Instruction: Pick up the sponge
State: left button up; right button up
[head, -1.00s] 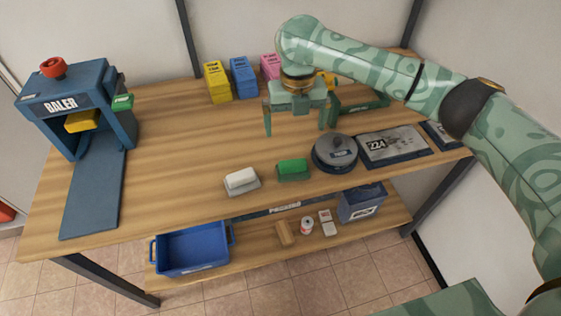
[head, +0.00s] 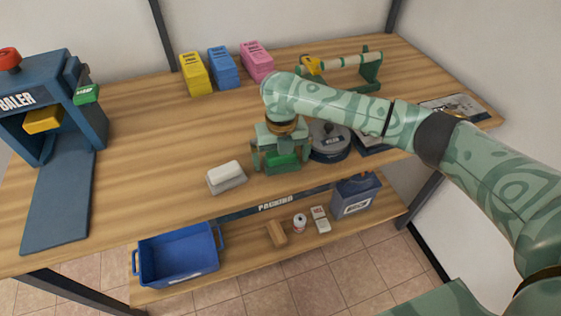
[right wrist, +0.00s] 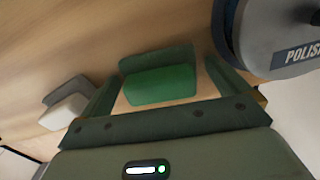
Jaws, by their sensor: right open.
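The sponge appears to be the green block with a darker green layer (head: 283,162) near the front edge of the wooden table. It also shows in the right wrist view (right wrist: 160,82), between the two fingers. My right gripper (head: 280,157) points down over it, open, with one finger to each side. I cannot tell how far the fingertips reach down beside it. No finger visibly touches it. A similar white block on a grey base (head: 226,177) lies to its left. My left gripper is not in view.
A round grey polish tin (head: 329,142) stands close to the right of the green block. A blue baler (head: 50,110) is at the left. Yellow (head: 195,74), blue (head: 224,67) and pink (head: 257,61) boxes stand at the back. The table's left middle is clear.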

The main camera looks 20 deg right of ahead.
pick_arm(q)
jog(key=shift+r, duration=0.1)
pick_arm(e)
jog(key=shift+r, duration=0.15)
jog(key=shift+c, duration=0.3)
jog(key=c, duration=0.9)
jog(key=shift+r+p, duration=0.45)
jog(key=shift+r, duration=0.1)
notch_tip(320, 180, up, 3)
jog(key=shift+f+p, duration=0.1)
jog(key=shift+p, duration=0.75)
pick_arm(q)
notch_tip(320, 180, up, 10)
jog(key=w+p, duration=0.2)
jog(key=p, duration=0.5)
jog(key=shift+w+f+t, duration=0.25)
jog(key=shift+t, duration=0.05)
pick_arm(e)
jog(key=shift+s+a+r, duration=0.65)
jog(key=shift+s+r, duration=0.85)
jog(key=shift+s, duration=0.75)
jog(key=shift+s+a+r, duration=0.6)
jog(key=shift+s+r, duration=0.95)
jog(key=shift+s, duration=0.75)
jog(key=shift+s+a+r, duration=0.65)
jog(key=shift+s+r, duration=0.85)
jog(key=shift+s, duration=0.75)
